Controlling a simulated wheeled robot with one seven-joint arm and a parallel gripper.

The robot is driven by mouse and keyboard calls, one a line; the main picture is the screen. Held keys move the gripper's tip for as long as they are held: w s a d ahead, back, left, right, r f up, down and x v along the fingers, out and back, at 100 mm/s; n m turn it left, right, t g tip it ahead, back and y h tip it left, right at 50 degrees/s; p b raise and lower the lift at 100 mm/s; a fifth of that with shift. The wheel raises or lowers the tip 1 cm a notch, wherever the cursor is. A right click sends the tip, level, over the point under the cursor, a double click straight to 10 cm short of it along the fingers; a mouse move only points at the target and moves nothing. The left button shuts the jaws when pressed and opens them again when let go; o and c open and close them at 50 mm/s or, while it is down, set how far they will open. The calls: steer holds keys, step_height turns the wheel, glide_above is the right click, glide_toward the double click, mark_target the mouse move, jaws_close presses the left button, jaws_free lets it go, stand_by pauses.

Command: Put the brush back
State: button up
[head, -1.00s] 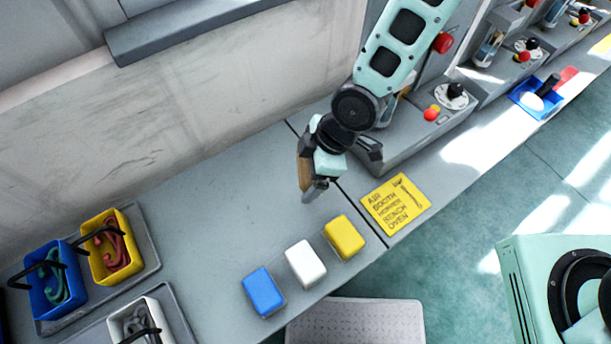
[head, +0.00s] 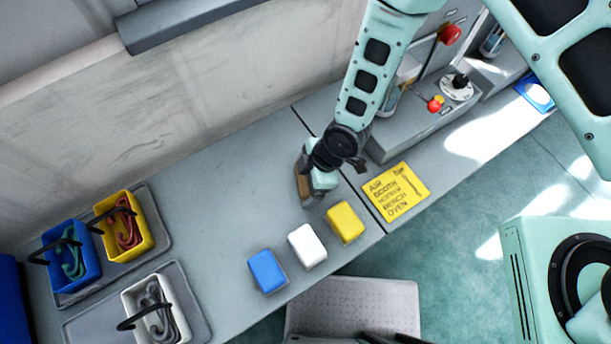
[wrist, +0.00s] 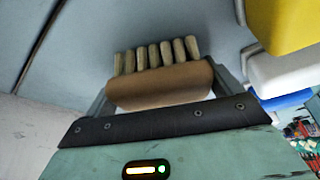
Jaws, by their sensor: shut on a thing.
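The brush shows in the wrist view as a brown wooden block (wrist: 160,88) with a row of pale bristle tufts facing away from my gripper. My gripper (head: 313,188) is shut on the brush, with a finger at each end of the wood in the wrist view. In the head view the brush (head: 304,188) hangs under my gripper, low over the grey bench, left of the yellow sign and behind the yellow block. Whether the bristles touch the bench I cannot tell.
Yellow (head: 345,222), white (head: 307,246) and blue (head: 267,271) blocks stand along the bench's front edge. A yellow sign (head: 397,192) lies right of a bench seam. Blue (head: 71,263), yellow (head: 123,225) and white (head: 152,309) bins with hooks stand on trays at left. The bench's middle is clear.

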steer(key=shift+f, duration=0.1)
steer(key=shift+f+b, duration=0.15)
steer(key=shift+b, duration=0.15)
steer(key=o, duration=0.7)
steer(key=shift+o, duration=0.2)
steer(key=d+r+m+t+h+b, duration=0.1)
steer(key=d+r+m, duration=0.35)
steer(key=r, duration=0.75)
steer(key=d+r+m+t+h+b, duration=0.1)
steer(key=d+r+m+h+b, duration=0.1)
steer(key=d+r, duration=0.75)
steer(key=s+d+r+m, duration=0.3)
steer(key=s+r+m, duration=0.3)
steer(key=r, duration=0.5)
steer(key=shift+s+r+m+g+h, duration=0.15)
steer(key=shift+s+m+g+h, duration=0.25)
steer(key=shift+s, duration=0.5)
